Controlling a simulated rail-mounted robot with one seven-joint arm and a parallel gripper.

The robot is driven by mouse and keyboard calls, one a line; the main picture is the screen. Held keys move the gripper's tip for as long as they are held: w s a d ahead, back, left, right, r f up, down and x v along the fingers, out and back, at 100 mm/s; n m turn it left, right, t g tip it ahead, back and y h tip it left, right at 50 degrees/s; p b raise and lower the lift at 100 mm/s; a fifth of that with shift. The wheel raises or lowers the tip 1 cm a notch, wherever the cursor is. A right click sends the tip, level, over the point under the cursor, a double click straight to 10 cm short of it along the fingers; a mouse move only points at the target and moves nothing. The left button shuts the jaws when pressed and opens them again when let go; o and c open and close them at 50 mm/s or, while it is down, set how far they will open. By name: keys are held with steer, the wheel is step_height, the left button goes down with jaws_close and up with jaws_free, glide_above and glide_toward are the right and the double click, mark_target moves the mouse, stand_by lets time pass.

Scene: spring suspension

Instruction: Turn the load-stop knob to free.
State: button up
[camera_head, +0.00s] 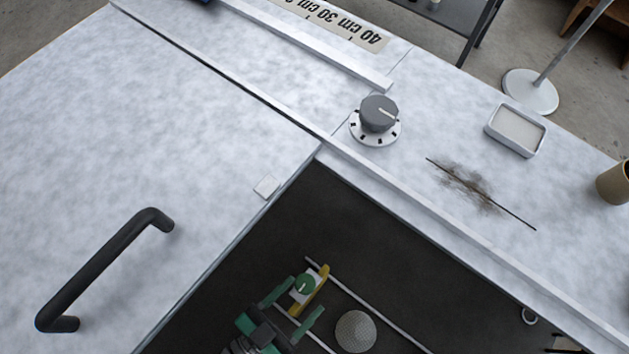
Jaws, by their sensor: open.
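Two knobs are in view, and I cannot tell by any label which is the load-stop knob. A small green round knob (304,283) with a light mark sits by a yellow bracket (320,286) down in the dark opening. A larger grey dial knob (379,113) with a white pointer line stands on a white base with dark marks on the bench top. My gripper (304,298) is in the opening, its green fingers apart, with the fingertips close to the green knob. Whether they touch it I cannot tell.
A sliding cover (150,130) with a black handle (100,270) lies left of the opening. Thin rails (375,312) and a grey dotted round part (355,331) are inside the opening.

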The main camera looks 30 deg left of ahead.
mark_target(311, 276)
steer(key=w, duration=0.2)
steer(key=w+f+y, duration=0.1)
steer(key=w, duration=0.1)
steer(key=w+f+n+y, duration=0.1)
steer(key=w, duration=0.1)
steer(key=shift+a+f, duration=0.15)
steer(key=shift+a, duration=0.25)
steer(key=c, duration=1)
